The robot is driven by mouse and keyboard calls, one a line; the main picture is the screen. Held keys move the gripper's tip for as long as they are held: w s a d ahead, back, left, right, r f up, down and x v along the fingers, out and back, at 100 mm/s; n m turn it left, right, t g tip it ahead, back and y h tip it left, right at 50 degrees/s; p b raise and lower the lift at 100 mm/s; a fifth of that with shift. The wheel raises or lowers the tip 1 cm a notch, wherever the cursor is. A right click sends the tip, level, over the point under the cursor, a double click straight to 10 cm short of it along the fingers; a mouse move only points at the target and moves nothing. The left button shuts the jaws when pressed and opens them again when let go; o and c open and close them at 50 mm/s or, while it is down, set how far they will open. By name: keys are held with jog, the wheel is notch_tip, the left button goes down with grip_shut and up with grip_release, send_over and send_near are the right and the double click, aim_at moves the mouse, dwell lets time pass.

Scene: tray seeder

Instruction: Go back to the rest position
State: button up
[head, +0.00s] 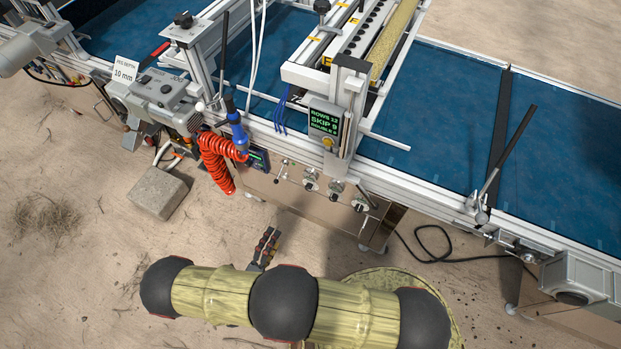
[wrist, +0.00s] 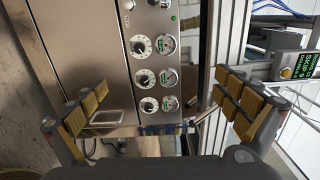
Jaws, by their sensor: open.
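My gripper (wrist: 162,84) is open and empty in the wrist view, with its yellow-padded fingers wide apart at left and right. Between and beyond them is a steel panel (wrist: 112,62) with several dials and gauges; the fingers appear apart from it. In the head view only a small part of my gripper (head: 266,246) shows behind my yellow-and-black arm, which lies across the bottom in front of the seeder. The rest of the gripper is hidden by the arm.
The tray seeder's blue conveyor belt (head: 440,110) runs across the back. A green-lit display (head: 324,122), a coiled red hose (head: 217,160) and several valves hang along its near side. A concrete block (head: 157,192) and a black cable (head: 433,246) lie on the sandy floor. Open floor is at left.

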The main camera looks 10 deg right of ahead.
jog(key=p+x, duration=0.1)
jog(key=x, duration=0.9)
jog(key=shift+p, duration=0.3)
jog(key=shift+s, duration=0.1)
